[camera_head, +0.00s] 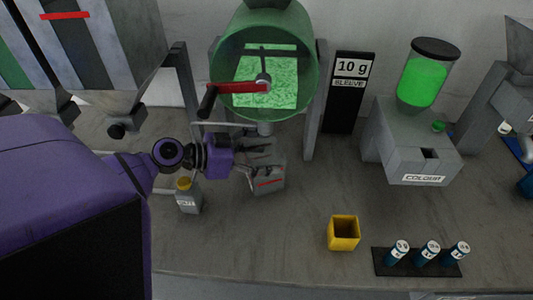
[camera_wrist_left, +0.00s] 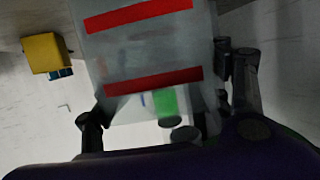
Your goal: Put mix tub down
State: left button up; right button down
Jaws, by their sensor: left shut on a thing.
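The mix tub (camera_head: 268,180) is a grey, see-through-looking tub with a red line near its lower edge. It is below the green drum, above or on the grey bench; I cannot tell if its base touches. My left gripper (camera_head: 258,163) comes in from the left and is shut on the tub, its fingers around the sides. In the left wrist view the tub (camera_wrist_left: 150,52) fills the middle, with two red stripes, between the fingers of the gripper (camera_wrist_left: 160,105). The tub's contents are not clear. My right gripper is not in view.
The green drum (camera_head: 229,70) with a red crank handle stands behind. A small bottle (camera_head: 189,202) is close under my left wrist. A yellow open box (camera_head: 344,236) and a black tray (camera_head: 384,268) with blue vials are at front right. The colour dispenser (camera_head: 390,150) stands right. Bench between is clear.

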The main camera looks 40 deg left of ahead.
pick_arm(q)
jog(key=shift+w+a+f, duration=0.1)
jog(key=shift+w+f, duration=0.1)
jog(key=shift+f, duration=0.05)
jog(key=o, duration=1.4)
jog(key=shift+c, duration=0.2)
jog(key=shift+o, duration=1.4)
jog(key=shift+r, duration=0.25)
jog(key=b+v, duration=0.2)
jog(key=v, duration=0.8)
jog(key=shift+s+a, duration=0.15)
jog(key=shift+s, duration=0.15)
jog(key=shift+s+a+r, duration=0.3)
jog(key=shift+s+a, duration=0.1)
jog(key=shift+s, duration=0.1)
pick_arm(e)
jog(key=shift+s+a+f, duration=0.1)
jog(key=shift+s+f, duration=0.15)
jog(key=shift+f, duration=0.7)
